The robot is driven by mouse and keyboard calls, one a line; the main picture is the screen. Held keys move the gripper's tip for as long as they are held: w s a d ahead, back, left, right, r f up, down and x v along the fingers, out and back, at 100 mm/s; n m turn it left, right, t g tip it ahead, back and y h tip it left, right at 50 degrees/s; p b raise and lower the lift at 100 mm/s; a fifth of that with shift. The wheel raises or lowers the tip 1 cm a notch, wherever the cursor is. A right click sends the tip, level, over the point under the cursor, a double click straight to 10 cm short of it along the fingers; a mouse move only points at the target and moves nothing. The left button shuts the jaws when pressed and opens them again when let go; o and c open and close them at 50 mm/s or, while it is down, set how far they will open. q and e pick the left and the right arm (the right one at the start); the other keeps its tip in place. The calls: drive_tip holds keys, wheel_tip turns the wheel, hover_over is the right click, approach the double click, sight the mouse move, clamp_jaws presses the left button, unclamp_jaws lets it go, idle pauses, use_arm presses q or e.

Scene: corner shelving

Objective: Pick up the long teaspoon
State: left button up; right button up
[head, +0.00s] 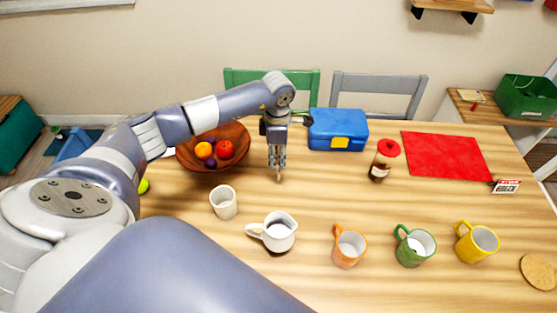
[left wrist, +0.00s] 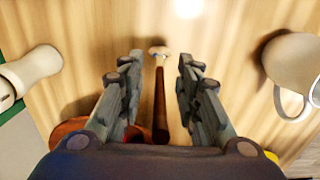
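A long, thin spoon-like thing, which I take for the long teaspoon (left wrist: 160,100), has a brown handle and a small pale end. In the left wrist view it runs between the two fingers of my left gripper (left wrist: 157,88). The fingers stand apart on either side, with gaps visible, so the gripper is open. In the head view my left gripper (head: 277,165) points down over the table between the fruit bowl and the blue box. The teaspoon is mostly hidden there by the gripper. My right gripper is not in view.
A fruit bowl (head: 237,155) is left of the gripper and a blue lunchbox (head: 338,130) right. A white cup (head: 223,203), white pitcher (head: 279,232) and several coloured mugs stand nearer. A jar (head: 381,162) and red mat (head: 445,156) lie further right. Clear wood lies around the gripper.

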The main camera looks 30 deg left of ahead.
use_arm(q)
clamp_jaws()
drive_tip(key=shift+r, duration=0.1)
